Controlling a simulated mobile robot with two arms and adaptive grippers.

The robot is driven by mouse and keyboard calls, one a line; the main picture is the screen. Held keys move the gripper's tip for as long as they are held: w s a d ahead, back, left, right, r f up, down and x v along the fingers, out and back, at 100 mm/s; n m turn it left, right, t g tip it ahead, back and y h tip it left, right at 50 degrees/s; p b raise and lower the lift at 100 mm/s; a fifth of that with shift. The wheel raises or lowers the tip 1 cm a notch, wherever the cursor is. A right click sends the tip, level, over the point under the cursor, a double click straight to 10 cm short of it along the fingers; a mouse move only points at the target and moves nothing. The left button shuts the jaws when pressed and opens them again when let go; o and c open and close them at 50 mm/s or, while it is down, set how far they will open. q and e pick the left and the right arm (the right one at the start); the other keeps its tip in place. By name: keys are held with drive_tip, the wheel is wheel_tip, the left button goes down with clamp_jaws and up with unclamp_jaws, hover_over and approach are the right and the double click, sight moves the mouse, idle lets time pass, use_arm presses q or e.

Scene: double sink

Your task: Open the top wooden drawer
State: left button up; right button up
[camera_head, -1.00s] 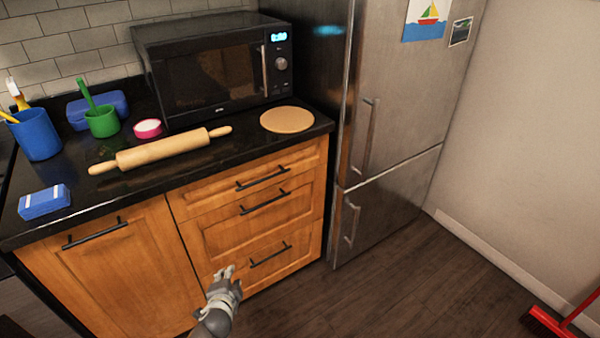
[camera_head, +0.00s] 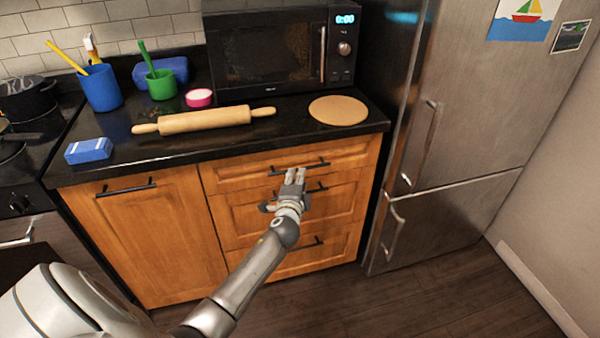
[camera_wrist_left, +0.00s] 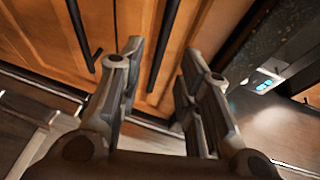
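The top wooden drawer (camera_head: 230,179) is closed, just under the black counter. Its dark bar handle (camera_head: 312,165) lies just beyond my left gripper (camera_head: 295,175), which partly covers it in the head view. In the left wrist view my left gripper's fingers (camera_wrist_left: 160,62) are apart, and the top handle (camera_wrist_left: 165,40) shows in the gap between them. I cannot tell whether the fingers touch it. The second drawer's handle (camera_wrist_left: 82,35) lies to the left of the fingers there. My right gripper is not in view.
The second drawer (camera_head: 240,213) and another drawer below it are closed. A cabinet door (camera_head: 155,235) is to the left and a steel fridge (camera_head: 440,130) to the right. A rolling pin (camera_head: 205,121) and a round board (camera_head: 338,110) lie on the counter.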

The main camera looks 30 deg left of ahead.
use_arm(q)
drive_tip(key=shift+b+x, duration=0.35)
drive_tip(key=shift+x, duration=2.4)
clamp_jaws()
